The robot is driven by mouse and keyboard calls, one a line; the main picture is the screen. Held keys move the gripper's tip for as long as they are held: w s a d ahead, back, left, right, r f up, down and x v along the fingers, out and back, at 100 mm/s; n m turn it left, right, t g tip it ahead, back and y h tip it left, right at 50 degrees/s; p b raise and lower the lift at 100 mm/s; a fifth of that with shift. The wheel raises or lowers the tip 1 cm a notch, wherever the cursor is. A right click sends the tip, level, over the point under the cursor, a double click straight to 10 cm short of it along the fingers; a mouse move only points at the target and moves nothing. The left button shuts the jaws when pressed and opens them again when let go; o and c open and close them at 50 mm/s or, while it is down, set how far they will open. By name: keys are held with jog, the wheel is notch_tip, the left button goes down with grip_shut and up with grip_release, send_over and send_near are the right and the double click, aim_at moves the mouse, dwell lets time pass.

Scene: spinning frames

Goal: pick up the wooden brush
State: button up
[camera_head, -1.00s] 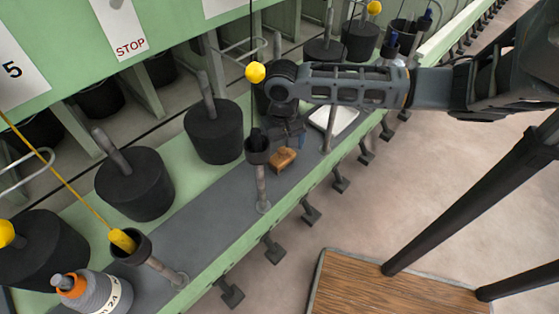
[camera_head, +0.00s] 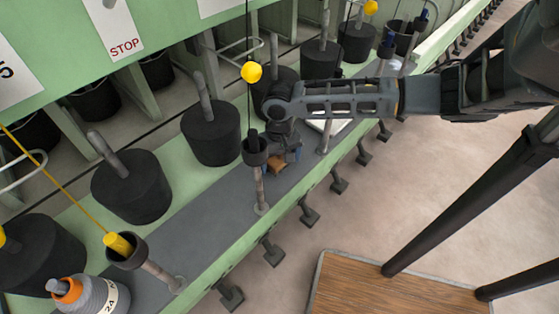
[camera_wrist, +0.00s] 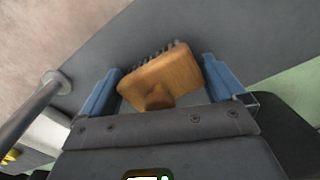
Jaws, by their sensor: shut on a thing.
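The wooden brush (camera_head: 276,163) is at my gripper, above the grey strip of the green frame. In the wrist view the brush (camera_wrist: 160,78) has a light brown wooden body with a rounded knob toward me and dark bristles on its far edge. My gripper (camera_wrist: 163,88) has its two blue fingers on either side of the brush, shut on it. In the head view my gripper (camera_head: 284,152) points down, and the arm partly hides it. I cannot tell whether the bristles touch the surface.
A grey post with a dark cup (camera_head: 256,150) stands just left of my gripper. A white tray (camera_head: 330,126) lies behind the arm. Black cylinders with handles (camera_head: 212,140) line the back. A large grey bobbin (camera_head: 88,295) stands at lower left. Bare grey surface (camera_head: 205,215) lies at front left.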

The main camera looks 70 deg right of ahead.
jog(key=shift+r, duration=0.1)
jog(key=shift+c, duration=0.2)
notch_tip(320, 180, up, 10)
jog(key=shift+f+p, duration=0.1)
jog(key=shift+p, duration=0.35)
